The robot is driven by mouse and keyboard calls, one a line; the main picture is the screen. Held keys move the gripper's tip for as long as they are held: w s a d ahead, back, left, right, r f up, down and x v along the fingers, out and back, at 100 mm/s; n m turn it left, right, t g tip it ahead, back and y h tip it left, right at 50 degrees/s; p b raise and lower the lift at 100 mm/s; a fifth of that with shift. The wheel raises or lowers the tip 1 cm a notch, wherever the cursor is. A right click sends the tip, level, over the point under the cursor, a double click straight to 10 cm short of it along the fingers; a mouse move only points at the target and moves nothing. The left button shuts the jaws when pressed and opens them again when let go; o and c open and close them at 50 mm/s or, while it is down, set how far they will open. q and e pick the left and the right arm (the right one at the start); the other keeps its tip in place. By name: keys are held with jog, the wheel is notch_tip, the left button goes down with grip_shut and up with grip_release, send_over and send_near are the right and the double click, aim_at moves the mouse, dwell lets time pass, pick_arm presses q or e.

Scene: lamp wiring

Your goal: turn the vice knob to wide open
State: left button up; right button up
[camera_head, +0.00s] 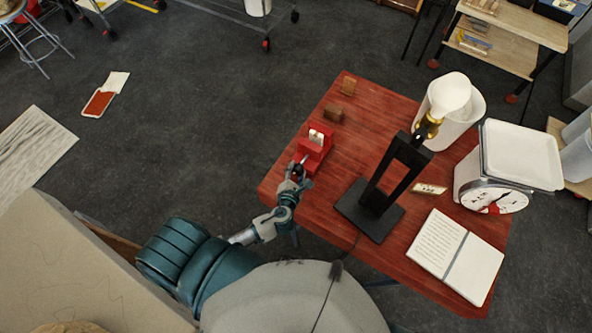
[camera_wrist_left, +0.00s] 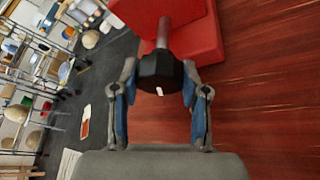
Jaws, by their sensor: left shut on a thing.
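The red vice (camera_head: 315,146) stands near the left edge of the red wooden table. Its red body (camera_wrist_left: 195,35) fills the top middle of the left wrist view. The dark vice knob (camera_wrist_left: 160,72), with a small white mark, sits on a metal shaft in front of the vice. My left gripper (camera_head: 297,172) is at the near side of the vice. In the left wrist view its two fingers (camera_wrist_left: 160,85) are on either side of the knob and shut on it. In the head view the knob is mostly hidden by the gripper. My right gripper is not in view.
A black lamp stand (camera_head: 385,185) with a white bulb (camera_head: 449,94) stands right of the vice. A white bin (camera_head: 462,125), a scale (camera_head: 500,200) and an open notebook (camera_head: 455,255) are farther right.

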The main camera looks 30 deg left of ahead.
pick_arm(q)
jog(key=n+h+p, duration=0.1)
jog(key=p, duration=0.2)
jog(key=n+h+p, duration=0.1)
jog(key=p, duration=0.2)
jog(key=shift+r+n+g, duration=0.3)
jog(key=shift+r+g, duration=0.05)
jog(key=shift+g, duration=0.05)
jog(key=shift+w+f+n+h+p, duration=0.15)
jog(key=shift+n+h+p, duration=0.55)
jog(key=shift+n+p, duration=0.25)
jog(key=o, duration=1.1)
jog(key=shift+d+f, duration=0.1)
jog(key=shift+s, duration=0.4)
jog(key=v, duration=1.1)
jog(key=shift+s+r, duration=0.1)
jog(key=shift+r, duration=0.2)
